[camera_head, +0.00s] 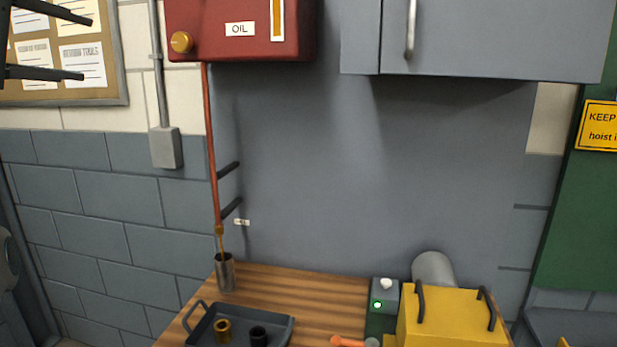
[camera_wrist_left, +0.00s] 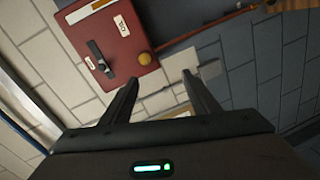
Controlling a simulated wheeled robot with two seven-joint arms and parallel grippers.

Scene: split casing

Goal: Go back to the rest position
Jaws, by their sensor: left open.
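My left gripper (camera_head: 86,48) is at the top left of the head view, its two dark fingers apart and nothing between them. It is high up, in front of the pinboard and well away from the bench. In the left wrist view the open fingers (camera_wrist_left: 160,76) also show empty, with the red oil tank (camera_wrist_left: 112,40) and pale wall beyond them. My right gripper is not in view.
The wooden bench (camera_head: 315,290) holds a dark tray (camera_head: 230,335) with two small rings, a metal cup (camera_head: 226,275) and a yellow casing (camera_head: 455,318). The red oil tank (camera_head: 205,20) and grey cabinet (camera_head: 480,40) hang above. Two dark pegs (camera_head: 230,168) jut from the panel.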

